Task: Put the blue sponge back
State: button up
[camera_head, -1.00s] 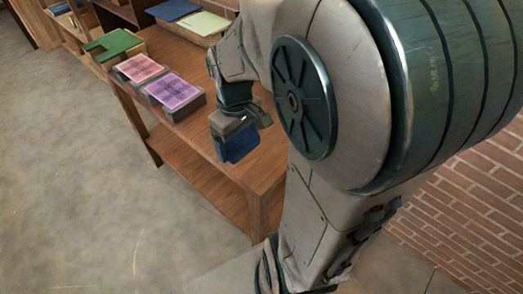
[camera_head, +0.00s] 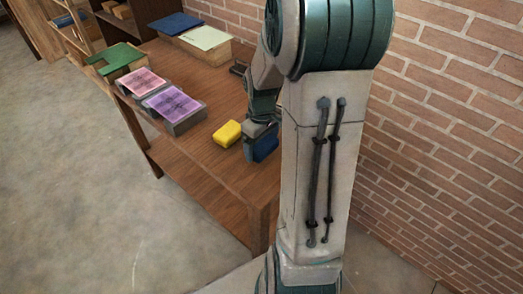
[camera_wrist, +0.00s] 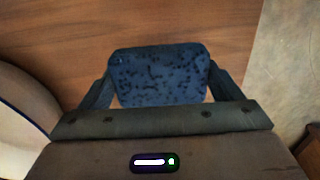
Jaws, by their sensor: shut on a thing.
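The blue sponge (camera_wrist: 158,76) is gripped between the two fingers of my gripper (camera_wrist: 158,85) in the wrist view, with wooden tabletop behind it. In the head view my gripper (camera_head: 262,136) holds the sponge (camera_head: 264,149) over the near part of the wooden table (camera_head: 190,152). A yellow sponge (camera_head: 227,133) lies on the table just left of the held sponge. I cannot tell whether the blue sponge touches the tabletop.
A pink-topped block (camera_head: 142,81) and a purple-topped block (camera_head: 174,104) stand along the table's left edge. A green piece (camera_head: 115,55) sits on a box behind them. Blue (camera_head: 176,23) and pale green (camera_head: 206,38) sheets lie farther back. A brick wall (camera_head: 440,130) is at right.

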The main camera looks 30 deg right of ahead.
aim_at(262, 152)
jog(key=shift+f, duration=1.9)
jog(key=shift+f, duration=0.2)
jog(key=o, duration=0.7)
jog(key=shift+r, duration=0.1)
